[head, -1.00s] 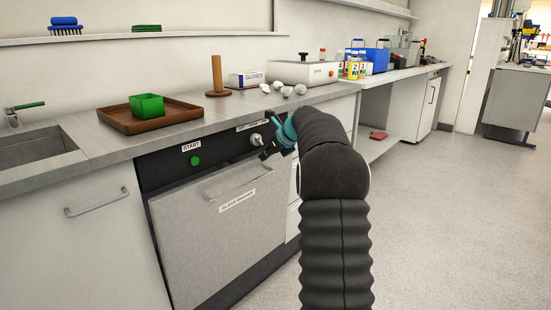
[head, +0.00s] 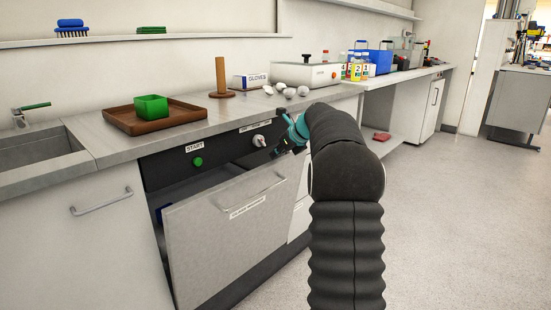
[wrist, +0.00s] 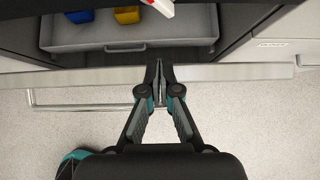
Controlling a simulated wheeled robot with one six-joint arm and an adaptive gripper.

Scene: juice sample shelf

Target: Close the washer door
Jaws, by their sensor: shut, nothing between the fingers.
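The washer door (head: 228,235) is a grey front panel with a bar handle (head: 250,191) and a label. It is tilted partly open at the top, with a dark gap behind its upper edge. My gripper (head: 278,151) is at the door's upper right corner area in the head view. In the wrist view my gripper (wrist: 158,72) is shut and empty, its fingertips over the door's top edge (wrist: 230,73). I cannot tell whether they touch it. The door handle (wrist: 85,107) lies to the left of the fingers there.
Inside the washer a grey rack (wrist: 180,38) holds a blue item (wrist: 80,16) and a yellow item (wrist: 127,14). The control panel has a green start button (head: 198,161) and a knob (head: 259,141). A brown tray (head: 190,121) stands on the counter. The floor to the right is clear.

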